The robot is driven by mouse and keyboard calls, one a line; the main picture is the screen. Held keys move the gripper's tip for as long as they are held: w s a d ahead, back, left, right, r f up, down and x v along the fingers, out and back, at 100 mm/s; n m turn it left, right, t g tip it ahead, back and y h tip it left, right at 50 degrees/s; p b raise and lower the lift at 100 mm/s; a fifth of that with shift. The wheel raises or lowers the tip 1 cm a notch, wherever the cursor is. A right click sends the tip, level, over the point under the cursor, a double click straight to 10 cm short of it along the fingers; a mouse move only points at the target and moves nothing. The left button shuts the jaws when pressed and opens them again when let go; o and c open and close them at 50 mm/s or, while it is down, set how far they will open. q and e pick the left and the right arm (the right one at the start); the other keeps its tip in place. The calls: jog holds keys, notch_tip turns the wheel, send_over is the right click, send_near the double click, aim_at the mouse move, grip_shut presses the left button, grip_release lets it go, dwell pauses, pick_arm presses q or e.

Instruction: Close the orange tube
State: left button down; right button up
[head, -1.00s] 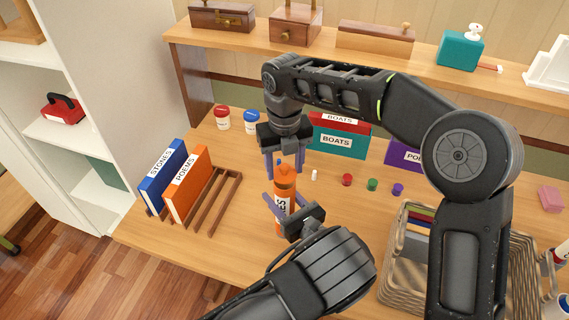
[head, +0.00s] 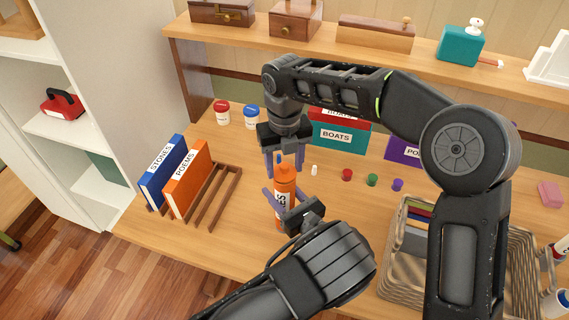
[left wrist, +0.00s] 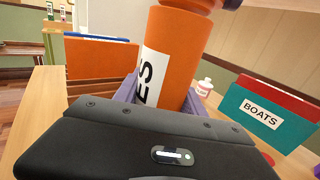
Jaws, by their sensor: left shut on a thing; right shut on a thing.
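The orange tube (head: 285,186) stands upright over the table, a white label ending in "ES" on its side. My left gripper (head: 283,206) is shut around the tube's body from the front right. My right gripper (head: 283,160) comes down from above, its fingers on either side of the tube's rounded orange top. It is shut on that top part, which looks like a cap. How the cap sits on the tube is partly hidden by the fingers.
Books stand in a wooden rack (head: 219,197) at left. A wicker basket (head: 397,270) is at right.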

jog(key=shift+f, duration=0.65)
jog(key=o, duration=1.4)
jog(key=shift+r, duration=0.15)
notch_tip(320, 180, up, 7)
jog(key=shift+r, duration=0.15)
pick_arm(q)
jog(key=c, duration=0.6)
grip_release()
jog(key=shift+d, duration=0.1)
